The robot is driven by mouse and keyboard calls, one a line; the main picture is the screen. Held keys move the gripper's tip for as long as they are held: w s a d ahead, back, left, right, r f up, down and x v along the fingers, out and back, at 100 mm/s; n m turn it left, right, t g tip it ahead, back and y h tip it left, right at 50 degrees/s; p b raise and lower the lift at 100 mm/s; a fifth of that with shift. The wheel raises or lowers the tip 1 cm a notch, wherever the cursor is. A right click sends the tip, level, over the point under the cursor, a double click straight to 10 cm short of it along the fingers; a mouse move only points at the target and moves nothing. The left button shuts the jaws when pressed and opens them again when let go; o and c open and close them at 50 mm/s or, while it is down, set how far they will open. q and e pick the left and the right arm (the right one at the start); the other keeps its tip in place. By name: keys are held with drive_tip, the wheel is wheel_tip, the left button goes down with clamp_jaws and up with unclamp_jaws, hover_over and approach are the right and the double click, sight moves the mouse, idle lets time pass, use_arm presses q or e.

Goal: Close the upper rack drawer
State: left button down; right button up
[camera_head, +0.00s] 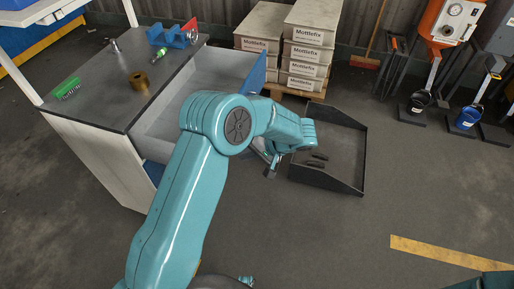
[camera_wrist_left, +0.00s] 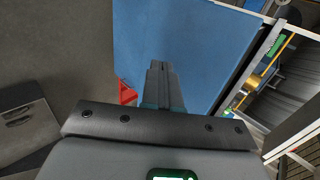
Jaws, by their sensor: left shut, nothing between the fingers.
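The upper rack drawer (camera_head: 178,112) stands pulled out of the workbench, its grey inside visible and empty where I can see it. Its blue front panel (camera_head: 257,74) faces right in the head view and is partly hidden by my left arm. In the left wrist view the blue panel (camera_wrist_left: 185,45) fills the upper middle. My left gripper (camera_head: 271,170) is beside the outer side of the panel, partly hidden by its wrist. In the left wrist view its shut, empty fingers (camera_wrist_left: 158,72) point at the panel; I cannot tell whether they touch it. My right gripper is out of view.
The workbench top (camera_head: 105,85) holds a brass ring (camera_head: 139,81), a green item (camera_head: 66,87) and a blue vise-like block (camera_head: 168,37). A dark open tray (camera_head: 340,152) lies on the floor right of the gripper. Stacked Mottlefix boxes (camera_head: 308,50) stand behind the drawer.

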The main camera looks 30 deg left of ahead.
use_arm(q)
drive_tip(key=s+a+f, duration=0.1)
drive_tip(key=a+f, duration=0.1)
drive_tip(key=a, duration=0.4)
drive_tip(key=shift+s+p, duration=0.25)
drive_tip(key=shift+p, duration=0.15)
